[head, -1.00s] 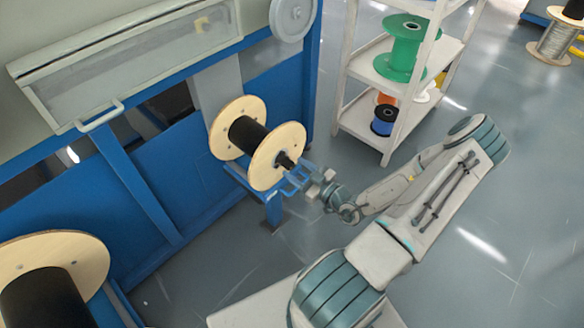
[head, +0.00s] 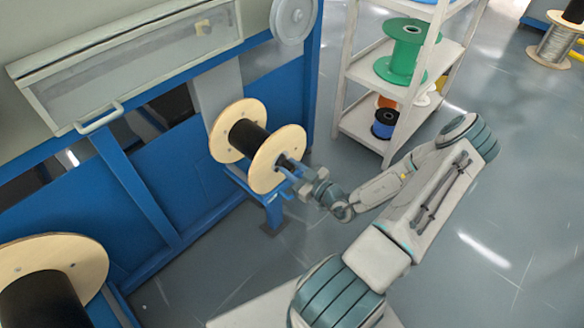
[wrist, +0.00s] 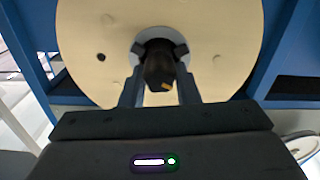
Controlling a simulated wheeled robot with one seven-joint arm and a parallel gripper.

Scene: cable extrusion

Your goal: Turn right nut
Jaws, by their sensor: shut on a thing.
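The right nut (wrist: 160,66) is a dark piece at the centre of the wooden spool's outer flange (wrist: 90,30) in the wrist view. My gripper (wrist: 160,88) has one finger on each side of it and is shut on it. In the head view my gripper (head: 294,172) meets the right face of the spool (head: 272,160), which has black cable wound between two pale wooden flanges. The nut is mostly hidden by the gripper there.
The spool sits on a blue machine frame (head: 185,190). A white shelf (head: 362,125) with a green spool (head: 405,48) and a blue spool (head: 384,124) stands behind. Another large wooden spool (head: 75,255) is at lower left.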

